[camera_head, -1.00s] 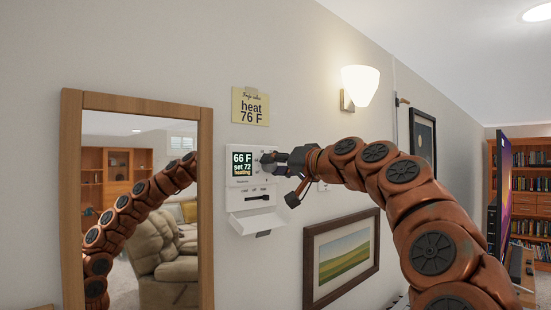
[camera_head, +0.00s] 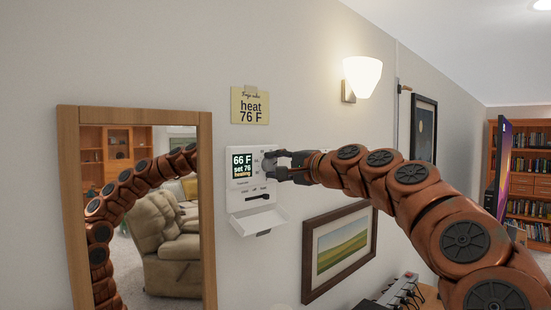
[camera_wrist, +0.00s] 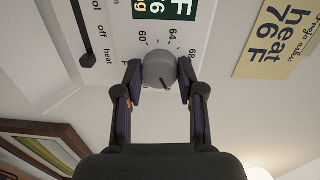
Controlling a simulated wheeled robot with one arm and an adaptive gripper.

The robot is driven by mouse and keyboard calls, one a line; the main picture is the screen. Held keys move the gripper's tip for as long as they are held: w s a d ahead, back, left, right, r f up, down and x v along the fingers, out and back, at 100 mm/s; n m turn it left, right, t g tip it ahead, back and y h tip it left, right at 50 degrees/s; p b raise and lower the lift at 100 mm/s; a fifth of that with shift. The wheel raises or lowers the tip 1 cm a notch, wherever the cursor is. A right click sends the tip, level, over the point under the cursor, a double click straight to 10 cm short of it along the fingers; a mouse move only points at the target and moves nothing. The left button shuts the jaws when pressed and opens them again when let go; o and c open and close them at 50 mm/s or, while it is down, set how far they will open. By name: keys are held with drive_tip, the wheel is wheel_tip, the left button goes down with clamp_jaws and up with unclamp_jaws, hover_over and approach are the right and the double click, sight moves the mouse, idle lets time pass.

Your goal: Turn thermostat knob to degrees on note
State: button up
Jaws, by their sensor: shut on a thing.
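The white thermostat (camera_head: 242,171) is on the wall right of the mirror. Its screen (camera_head: 242,165) reads 66 F, set 76, heating. The yellow note (camera_head: 249,106) above it reads heat 76 F. The round grey knob (camera_wrist: 160,69) is on the thermostat's right side, with a dial marked 60, 64, 68 beside it. My gripper (camera_head: 270,166) has its fingers on both sides of the knob, shut on it, as the wrist view (camera_wrist: 160,80) shows. The mode slider (camera_wrist: 87,60) sits by the labels off and heat. The thermostat's lower flap (camera_head: 260,219) hangs open.
A wood-framed mirror (camera_head: 68,190) stands close on the left. A framed landscape picture (camera_head: 310,270) hangs below my arm, and a lit wall lamp (camera_head: 362,76) is above it. A power strip (camera_head: 400,287) lies low at the right.

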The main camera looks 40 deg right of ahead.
drive_tip(key=shift+r+m+p, duration=0.1)
drive_tip(key=shift+m+p, duration=0.2)
drive_tip(key=shift+m, duration=0.3)
drive_tip(key=o, duration=1.1)
drive_tip(key=shift+o, duration=0.2)
drive_tip(key=shift+s, duration=0.1)
drive_tip(key=s+d, duration=0.1)
drive_tip(key=s, duration=1)
drive_tip(key=shift+s+d, duration=0.4)
